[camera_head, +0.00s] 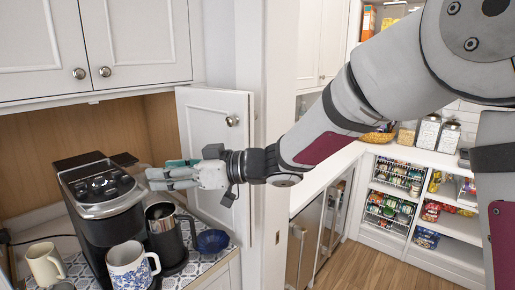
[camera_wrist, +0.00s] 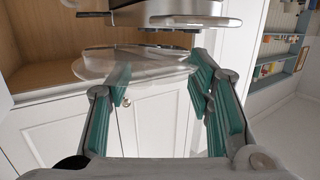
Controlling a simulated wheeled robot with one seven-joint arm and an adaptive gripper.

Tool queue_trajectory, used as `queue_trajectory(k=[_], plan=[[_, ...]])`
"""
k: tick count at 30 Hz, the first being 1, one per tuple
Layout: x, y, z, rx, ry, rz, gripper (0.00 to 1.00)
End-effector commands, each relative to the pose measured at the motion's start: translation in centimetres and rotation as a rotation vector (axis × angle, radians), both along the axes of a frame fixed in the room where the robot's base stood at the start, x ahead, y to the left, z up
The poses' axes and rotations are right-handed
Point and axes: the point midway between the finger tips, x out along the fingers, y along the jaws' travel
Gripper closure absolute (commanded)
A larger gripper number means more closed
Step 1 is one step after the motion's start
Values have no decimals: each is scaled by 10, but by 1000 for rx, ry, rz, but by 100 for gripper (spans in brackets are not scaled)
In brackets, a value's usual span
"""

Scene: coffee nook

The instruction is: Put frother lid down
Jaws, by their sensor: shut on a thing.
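My gripper (camera_head: 160,174) reaches in from the right, above the coffee nook counter. It is shut on the frother lid (camera_wrist: 135,64), a clear flat disc between the teal finger pads in the wrist view. In the head view my fingers mostly hide the lid. The black and silver frother (camera_head: 164,232) stands upright on the counter, below my gripper and right of the coffee machine. The lid is held above the frother and apart from it.
The coffee machine (camera_head: 97,190) stands close left of my gripper. A patterned mug (camera_head: 127,266), a cream mug (camera_head: 45,264) and a blue bowl (camera_head: 212,241) sit on the tiled counter (camera_head: 196,262). An open cabinet door (camera_head: 216,125) is behind my gripper.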

Motion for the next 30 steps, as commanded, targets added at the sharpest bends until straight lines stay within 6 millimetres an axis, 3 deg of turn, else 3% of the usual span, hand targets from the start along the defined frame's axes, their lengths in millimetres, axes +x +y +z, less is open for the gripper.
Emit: queue_trajectory(k=[8,14,22,30], plan=[[40,-35,-28,0,4,-170,61],[76,-79,-61,-2,7,-366,61],[121,-175,-131,-5,10,-742,61],[129,-290,-209,-9,8,-1132,61]])
